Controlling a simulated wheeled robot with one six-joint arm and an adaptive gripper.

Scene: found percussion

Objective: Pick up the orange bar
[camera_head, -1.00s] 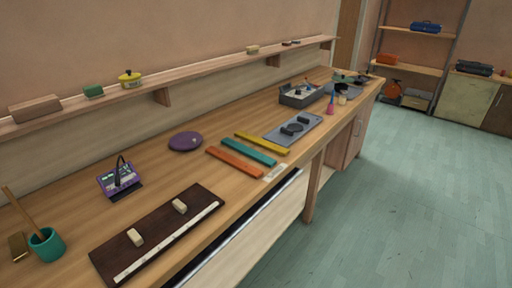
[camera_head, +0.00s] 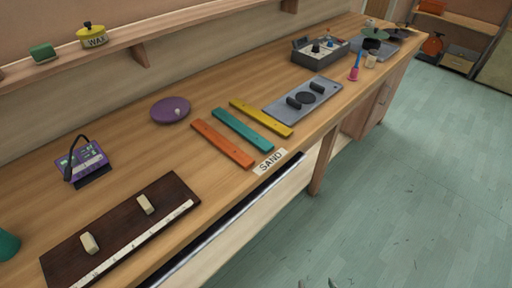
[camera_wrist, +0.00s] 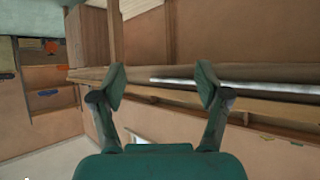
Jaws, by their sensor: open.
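The orange bar (camera_head: 222,143) lies flat on the wooden workbench (camera_head: 190,175), near its front edge. It is the leftmost of three slanted bars, beside a teal bar (camera_head: 243,129) and a yellow bar (camera_head: 261,118), with small gaps between them. My gripper (camera_wrist: 162,88) is open and empty in the wrist view, with its two fingers wide apart. It faces the bench edge and wall from the side, and I cannot make out the orange bar there. In the head view only small grey tips (camera_head: 318,284) show at the bottom edge, well away from the bar.
A SAND label (camera_head: 270,161) sits on the bench edge near the bars. A purple disc (camera_head: 171,109) lies behind the orange bar, and a dark board with two pale blocks (camera_head: 120,228) lies left. A grey plate (camera_head: 302,99) lies right. Floor in front is free.

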